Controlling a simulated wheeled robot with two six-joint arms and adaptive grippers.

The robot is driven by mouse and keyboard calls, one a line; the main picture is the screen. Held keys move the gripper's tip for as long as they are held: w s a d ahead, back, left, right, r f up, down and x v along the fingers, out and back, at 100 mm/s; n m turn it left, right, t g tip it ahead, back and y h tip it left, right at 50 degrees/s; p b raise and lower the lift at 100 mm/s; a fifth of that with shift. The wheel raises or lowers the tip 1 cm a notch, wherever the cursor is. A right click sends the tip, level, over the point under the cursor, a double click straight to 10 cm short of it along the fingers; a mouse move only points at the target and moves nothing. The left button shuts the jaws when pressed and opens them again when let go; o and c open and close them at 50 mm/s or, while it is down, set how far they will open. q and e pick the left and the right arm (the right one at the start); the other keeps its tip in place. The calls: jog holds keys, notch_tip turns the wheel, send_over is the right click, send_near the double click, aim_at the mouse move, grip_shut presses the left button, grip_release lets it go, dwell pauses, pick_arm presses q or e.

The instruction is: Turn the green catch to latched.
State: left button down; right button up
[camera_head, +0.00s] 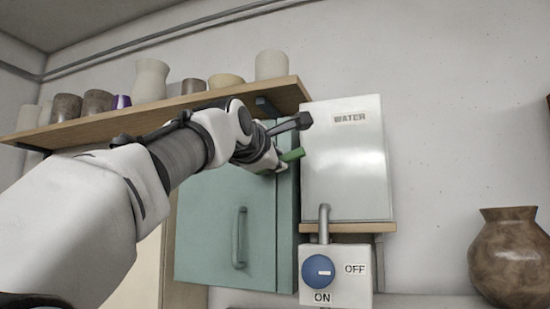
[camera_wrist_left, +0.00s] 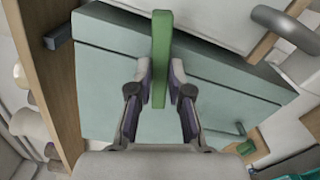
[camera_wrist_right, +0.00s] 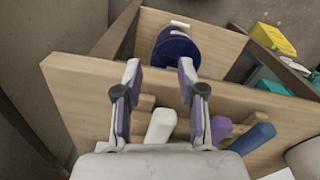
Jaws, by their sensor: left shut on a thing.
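The green catch (camera_head: 292,155) is a short green bar on the front of the teal cabinet (camera_head: 225,222), near its upper right edge. My left gripper (camera_head: 272,158) is at the catch, partly hidden behind my own wrist. In the left wrist view the green catch (camera_wrist_left: 160,55) runs lengthwise between the two fingers of the left gripper (camera_wrist_left: 160,84), which is shut on it.
A white WATER box (camera_head: 346,165) stands right of the cabinet, above a switch box (camera_head: 345,281) with a blue knob (camera_head: 318,271). A wooden shelf (camera_head: 180,108) with several pots is above. A wooden rack (camera_wrist_right: 90,95) with coloured handles lies before my right gripper.

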pick_arm(q)
jog(key=m, duration=0.3)
jog(key=shift+s+r+m, duration=0.1)
jog(key=shift+r+m, duration=0.15)
jog(key=shift+m, duration=0.15)
jog(key=shift+a, duration=0.1)
